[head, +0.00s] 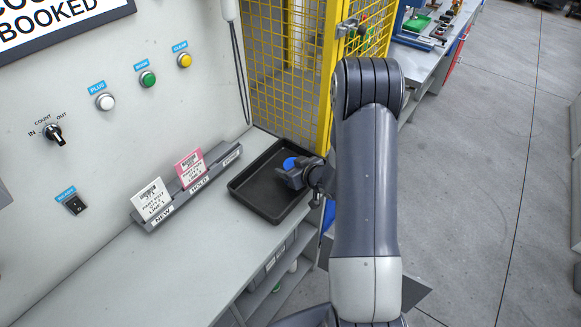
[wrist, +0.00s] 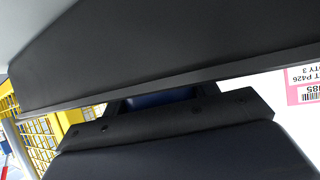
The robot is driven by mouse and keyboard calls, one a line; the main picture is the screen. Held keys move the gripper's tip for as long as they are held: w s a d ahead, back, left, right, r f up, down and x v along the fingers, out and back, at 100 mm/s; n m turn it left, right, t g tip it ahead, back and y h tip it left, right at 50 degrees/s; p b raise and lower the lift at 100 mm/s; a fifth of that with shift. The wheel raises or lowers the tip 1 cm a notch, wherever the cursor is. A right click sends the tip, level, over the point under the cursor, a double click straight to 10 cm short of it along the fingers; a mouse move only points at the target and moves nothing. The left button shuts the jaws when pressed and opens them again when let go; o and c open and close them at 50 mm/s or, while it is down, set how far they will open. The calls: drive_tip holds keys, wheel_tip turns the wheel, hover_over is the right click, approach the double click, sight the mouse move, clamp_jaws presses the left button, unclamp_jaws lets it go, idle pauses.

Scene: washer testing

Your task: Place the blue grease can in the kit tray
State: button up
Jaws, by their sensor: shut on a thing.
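The kit tray (head: 236,191) is a black, shallow, rectangular tray on the grey bench, beside the yellow mesh guard. My gripper (head: 289,172) is over the tray's right part, reaching in from the right. It is shut on the blue grease can (head: 290,163), whose blue top shows between the fingers in the head view. In the wrist view a dark blue patch of the can (wrist: 165,97) shows behind the gripper's dark body. The can's lower part is hidden, so I cannot tell whether it touches the tray floor. The visible left part of the tray is empty.
A grey card rack (head: 207,178) with a white card (head: 152,200) and a pink-topped card (head: 190,168) stands left of the tray. The yellow mesh guard (head: 290,60) rises behind it. The bench front (head: 185,262) is clear.

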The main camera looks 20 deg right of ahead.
drive_tip(key=shift+f, duration=0.1)
drive_tip(key=o, duration=1.1)
drive_tip(key=b+v, duration=0.1)
drive_tip(key=v, duration=1.1)
drive_tip(key=shift+s, duration=0.1)
